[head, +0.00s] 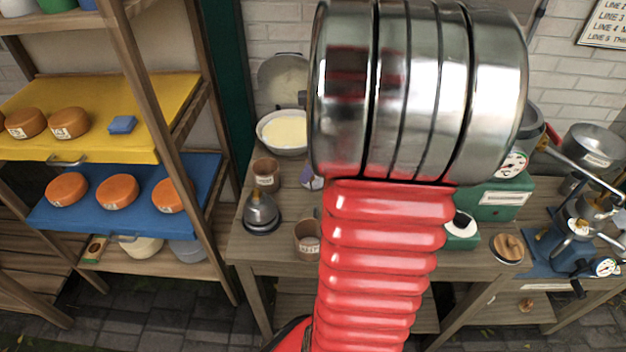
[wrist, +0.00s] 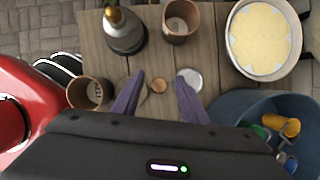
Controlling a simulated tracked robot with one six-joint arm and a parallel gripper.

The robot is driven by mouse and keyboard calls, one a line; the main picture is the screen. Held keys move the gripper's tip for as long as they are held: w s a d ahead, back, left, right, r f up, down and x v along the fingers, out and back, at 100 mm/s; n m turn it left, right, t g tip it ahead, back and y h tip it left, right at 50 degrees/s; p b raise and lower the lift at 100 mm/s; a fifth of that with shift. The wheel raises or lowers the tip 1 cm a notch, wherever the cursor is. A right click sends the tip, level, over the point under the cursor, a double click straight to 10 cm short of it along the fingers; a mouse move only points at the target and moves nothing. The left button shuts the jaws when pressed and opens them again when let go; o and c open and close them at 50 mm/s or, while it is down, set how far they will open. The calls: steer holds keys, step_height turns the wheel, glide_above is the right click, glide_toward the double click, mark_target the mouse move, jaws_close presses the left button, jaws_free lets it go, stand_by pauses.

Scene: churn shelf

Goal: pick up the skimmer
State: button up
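No thing in view can be named as the skimmer with certainty. In the wrist view my gripper (wrist: 160,79) is open, with two dark purple fingers apart over the wooden table (wrist: 208,60). Between and beside the fingertips show a small brown round piece (wrist: 158,86) and a pale grey disc (wrist: 190,78); a dull brown round (wrist: 127,90) lies partly behind the left finger. Whether any of these belongs to a skimmer I cannot tell. Nothing shows held. In the head view my red arm hides most of the table's middle.
Near the gripper stand a dark kettle-like pot (wrist: 125,32), a brown cup (wrist: 180,22), a labelled cup (wrist: 92,93) and a bowl of pale yellow contents (wrist: 264,40). A blue-grey tub (wrist: 232,108) holds colourful items. Shelves with orange cheeses (head: 117,191) stand left.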

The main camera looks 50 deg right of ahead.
steer(key=x, duration=0.4)
steer(key=shift+a+r, duration=0.1)
steer(key=shift+a, duration=0.05)
steer(key=shift+c, duration=0.4)
steer(key=c, duration=0.9)
